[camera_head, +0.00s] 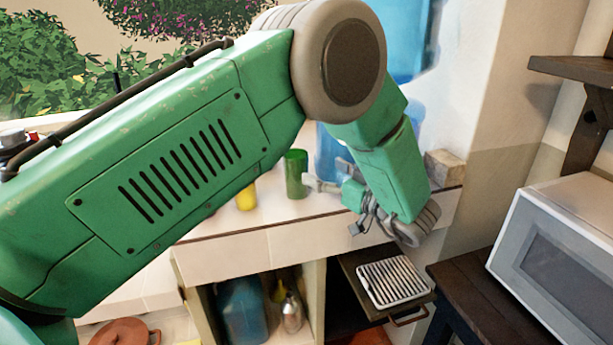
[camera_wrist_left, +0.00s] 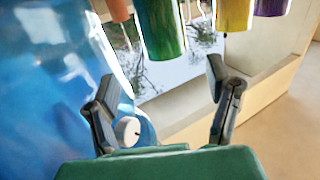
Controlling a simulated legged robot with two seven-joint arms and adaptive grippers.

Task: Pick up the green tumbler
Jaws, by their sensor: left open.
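The green tumbler (camera_head: 296,174) stands upright on the white counter in the head view, just left of my left gripper. My left gripper (camera_head: 347,197) is to the right of the tumbler, apart from it and beside the blue water container. In the left wrist view the green tumbler (camera_wrist_left: 161,27) shows beyond the fingers, near the top edge. The fingers of the left gripper (camera_wrist_left: 163,80) are spread apart there with nothing between them. My green forearm covers part of the counter. My right gripper is not in view.
A yellow cup (camera_head: 246,197) stands left of the tumbler. The wrist view also shows an orange cup (camera_wrist_left: 119,9) and a purple cup (camera_wrist_left: 272,6). A blue water container (camera_head: 328,150) stands close by the gripper. An open drawer with a rack (camera_head: 394,283) juts out below.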

